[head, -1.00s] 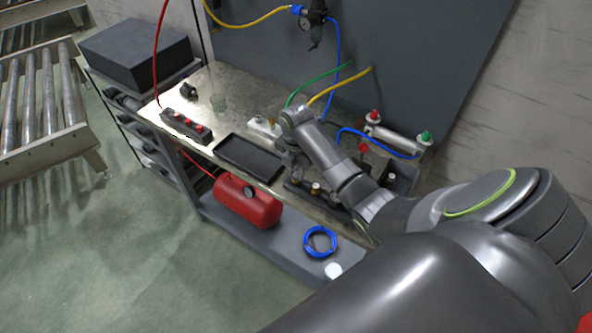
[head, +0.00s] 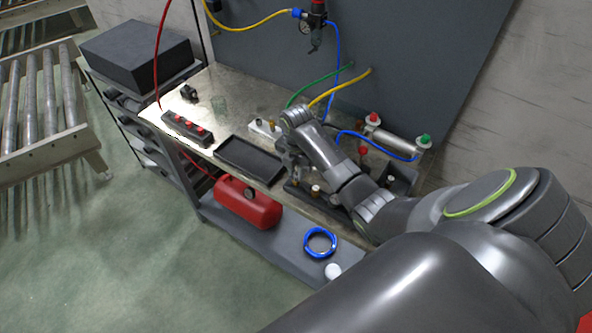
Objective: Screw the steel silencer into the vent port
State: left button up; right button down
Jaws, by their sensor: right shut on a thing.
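My right arm comes in from the right, and my right gripper (head: 291,172) points down over the bench. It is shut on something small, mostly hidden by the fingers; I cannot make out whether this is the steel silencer. A dark block (head: 296,189) with small fittings lies just below the gripper, and a light-topped fitting (head: 316,190) stands at its right. A pale valve block (head: 265,129) with brass fittings sits behind the wrist. I cannot tell which opening is the vent port. My left gripper is out of view.
A black tray (head: 249,174) lies left of the gripper, and a block with red buttons (head: 187,127) is farther left. Green, yellow and blue hoses hang behind.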

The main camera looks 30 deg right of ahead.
aim_at(296, 174)
jog(key=shift+r+p, duration=0.85)
jog(key=shift+r, duration=0.8)
jog(key=shift+w+r, duration=0.1)
